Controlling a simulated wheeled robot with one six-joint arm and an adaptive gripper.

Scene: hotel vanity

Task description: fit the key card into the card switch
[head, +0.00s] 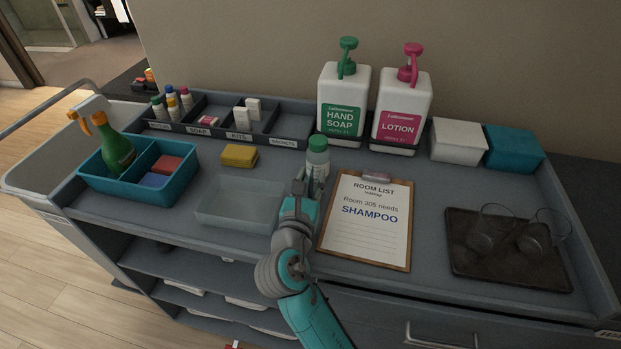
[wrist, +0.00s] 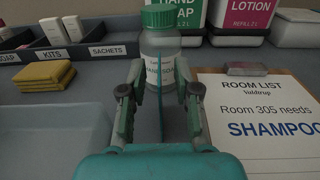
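No key card and no card switch can be made out in either view. My gripper (head: 303,187) is over the cart top, left of the clipboard. In the wrist view my gripper (wrist: 159,92) has its two fingers apart, one at each side of a clear bottle with a green cap. In the head view the bottle (head: 317,158) is partly hidden by my gripper. A thin teal upright line shows in front of the bottle; I cannot tell what it is.
The clipboard (head: 366,220) reads "Room 305 needs SHAMPOO". A clear bin (head: 240,205), yellow sponges (head: 240,155) and a teal caddy (head: 140,190) lie left. Hand soap (head: 342,100) and lotion (head: 400,105) pumps stand behind. A dark tray (head: 507,270) holds glasses at right.

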